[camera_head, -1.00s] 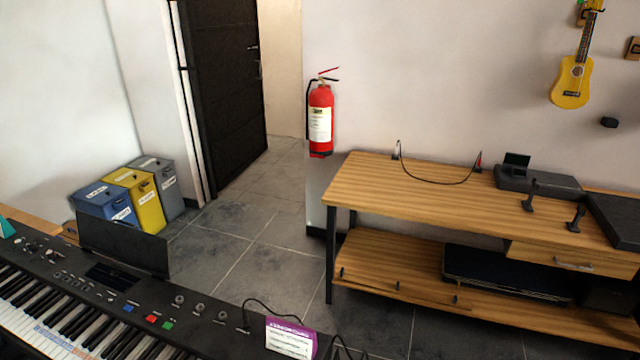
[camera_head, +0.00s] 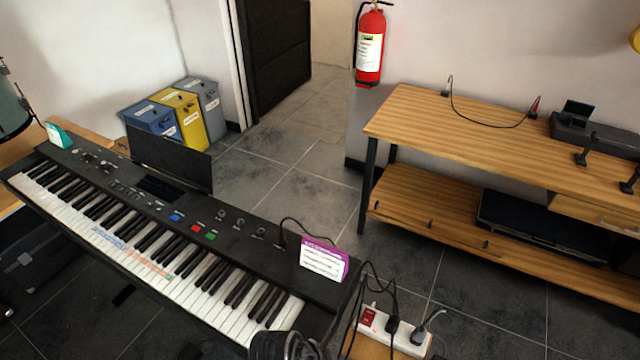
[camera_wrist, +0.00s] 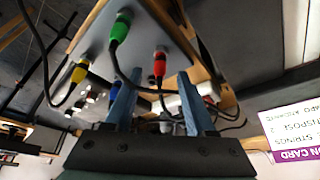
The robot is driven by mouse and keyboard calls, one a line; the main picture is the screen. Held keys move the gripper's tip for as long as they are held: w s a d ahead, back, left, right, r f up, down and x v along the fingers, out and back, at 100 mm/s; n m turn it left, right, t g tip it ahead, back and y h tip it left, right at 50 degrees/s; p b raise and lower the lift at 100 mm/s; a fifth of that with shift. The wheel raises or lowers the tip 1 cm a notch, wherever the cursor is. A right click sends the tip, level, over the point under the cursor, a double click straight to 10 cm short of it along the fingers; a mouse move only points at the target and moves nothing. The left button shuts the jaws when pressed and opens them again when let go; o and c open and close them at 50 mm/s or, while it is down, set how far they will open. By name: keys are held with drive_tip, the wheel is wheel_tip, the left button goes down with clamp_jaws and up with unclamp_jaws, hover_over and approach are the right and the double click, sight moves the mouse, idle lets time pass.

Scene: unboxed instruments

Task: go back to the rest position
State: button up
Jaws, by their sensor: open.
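My gripper (camera_wrist: 150,85) shows in the wrist view as two blue fingers on a dark mount. The fingers stand apart, and I see nothing held between them. Beyond them is a grey panel (camera_wrist: 95,45) with a green plug (camera_wrist: 122,22), a red plug (camera_wrist: 159,65) and a yellow plug (camera_wrist: 79,73) on cables. Whether the fingers touch any cable I cannot tell. In the head view I cannot make out the fingers.
A keyboard (camera_head: 150,240) fills the lower left, with a purple-edged card (camera_head: 322,262) on its right end. A white power strip (camera_head: 407,338) with cables lies nearby. A wooden bench (camera_head: 440,125) stands right, and a fire extinguisher (camera_head: 369,50) behind. Tiled floor (camera_head: 290,195) is open between.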

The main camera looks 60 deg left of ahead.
drive_tip(key=v, duration=0.8)
drive_tip(key=shift+s+r, duration=0.2)
drive_tip(key=shift+r, duration=0.15)
